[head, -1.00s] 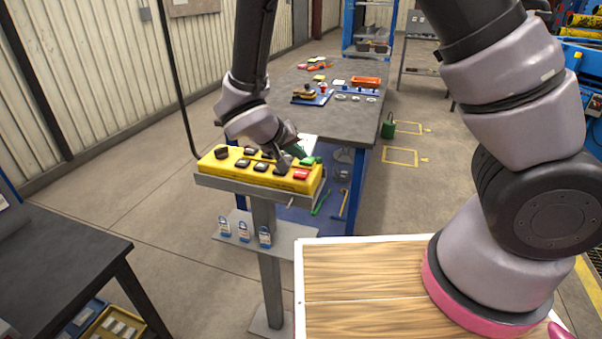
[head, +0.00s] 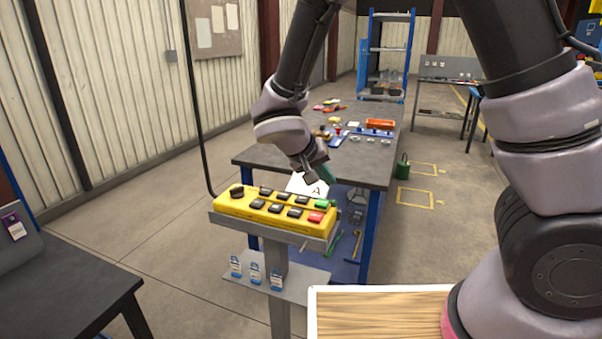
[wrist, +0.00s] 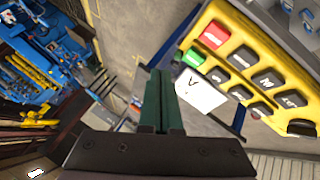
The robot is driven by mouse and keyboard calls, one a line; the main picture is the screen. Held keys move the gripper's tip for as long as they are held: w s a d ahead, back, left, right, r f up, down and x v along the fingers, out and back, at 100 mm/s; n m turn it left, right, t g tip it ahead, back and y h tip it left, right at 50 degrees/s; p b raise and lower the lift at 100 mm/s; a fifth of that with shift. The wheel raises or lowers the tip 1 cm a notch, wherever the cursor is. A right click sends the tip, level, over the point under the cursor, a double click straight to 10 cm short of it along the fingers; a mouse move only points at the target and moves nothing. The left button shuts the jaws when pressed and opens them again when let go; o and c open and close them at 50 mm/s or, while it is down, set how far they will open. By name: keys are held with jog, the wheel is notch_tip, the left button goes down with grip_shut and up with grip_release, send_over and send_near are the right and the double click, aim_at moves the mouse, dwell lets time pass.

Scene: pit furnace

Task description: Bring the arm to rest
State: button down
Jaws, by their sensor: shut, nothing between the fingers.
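My gripper (head: 328,178) is at the end of my arm, above and just behind the right part of the yellow button box (head: 272,207) in the head view. In the wrist view its green fingers (wrist: 160,98) are together with nothing between them. The yellow button box (wrist: 250,65) lies to the right of the fingers there, with red, green and black buttons. The gripper appears apart from the box. A white card marked A (head: 306,184) shows behind the box, partly covered by the gripper.
The button box sits on a grey pedestal with blue-tagged padlocks (head: 255,273) on its shelf. A dark workbench (head: 375,165) with small parts stands behind. Another dark table (head: 70,270) is at left. Floor at left is open.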

jog(key=s+d+r+m+g+y, duration=0.3)
jog(key=d+r, duration=0.9)
jog(key=d, duration=0.2)
jog(key=s+d+r+t+y, duration=0.2)
jog(key=s+d+r, duration=0.1)
jog(key=r, duration=0.3)
jog(key=s+d+r+m+t+y, duration=0.1)
jog(key=s+d+r+t+y, duration=0.1)
jog(key=s+r, duration=0.3)
jog(key=shift+s+d+r+m+y, duration=0.3)
jog(key=shift+d+r, duration=0.35)
jog(key=shift+r, duration=0.25)
